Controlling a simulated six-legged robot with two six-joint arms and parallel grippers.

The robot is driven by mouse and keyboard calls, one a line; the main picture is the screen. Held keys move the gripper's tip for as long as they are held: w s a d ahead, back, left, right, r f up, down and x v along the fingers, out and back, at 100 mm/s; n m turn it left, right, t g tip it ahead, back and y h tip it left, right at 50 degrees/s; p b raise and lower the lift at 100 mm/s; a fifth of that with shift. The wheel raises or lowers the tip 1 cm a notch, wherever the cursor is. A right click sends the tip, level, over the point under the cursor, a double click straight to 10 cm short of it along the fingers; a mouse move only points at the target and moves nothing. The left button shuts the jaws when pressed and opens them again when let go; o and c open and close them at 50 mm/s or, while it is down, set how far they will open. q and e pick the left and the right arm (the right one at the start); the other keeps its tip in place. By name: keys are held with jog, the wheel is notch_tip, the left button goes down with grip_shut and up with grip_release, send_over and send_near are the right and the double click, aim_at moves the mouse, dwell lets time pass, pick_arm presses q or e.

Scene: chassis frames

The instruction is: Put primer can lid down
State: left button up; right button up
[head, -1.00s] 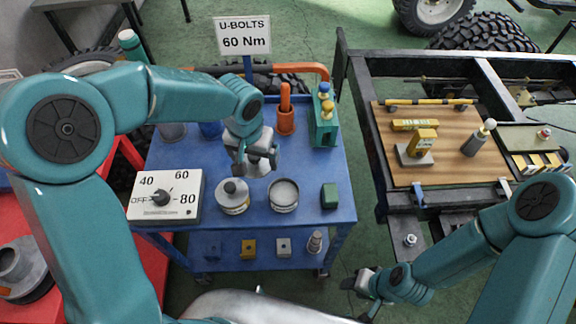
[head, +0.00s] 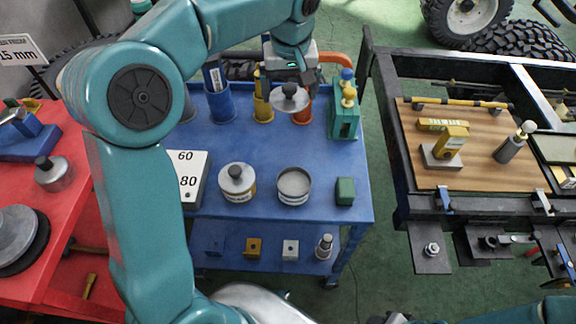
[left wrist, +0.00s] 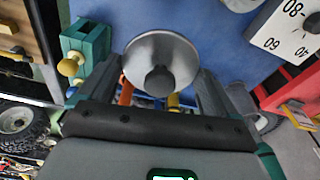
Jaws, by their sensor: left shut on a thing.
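My left gripper (head: 290,82) is shut on a round grey metal lid (head: 290,98) with a black knob. It holds the lid in the air over the back of the blue table. In the left wrist view the lid (left wrist: 160,52) shows between the two fingers, its knob towards the camera. An open can (head: 294,187) with grey contents stands on the blue table, nearer and below the lid in the picture. A can with a black-knobbed lid on it (head: 237,182) stands to its left. Only a sliver of my right gripper (head: 392,319) shows at the bottom edge.
The blue table (head: 255,142) has free room between the cans and the back row of cups. A green block (head: 345,191) lies right of the open can. A green stand (head: 343,112) is at the back right. A white dial box (head: 187,178) stands left, partly behind my arm.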

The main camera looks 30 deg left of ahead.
pick_arm(q)
jog(key=shift+s+a+f, duration=0.15)
jog(key=shift+a+f, duration=0.15)
jog(key=shift+a, duration=0.05)
jog(key=b, duration=0.2)
send_over(286, 154)
jog(key=shift+n, duration=0.3)
jog(key=f, duration=1.4)
jog(key=shift+s+d, duration=0.15)
jog(key=shift+s, duration=0.2)
notch_tip(286, 154, down, 5)
jog(key=shift+w+r, duration=0.1)
jog(key=shift+b, duration=0.3)
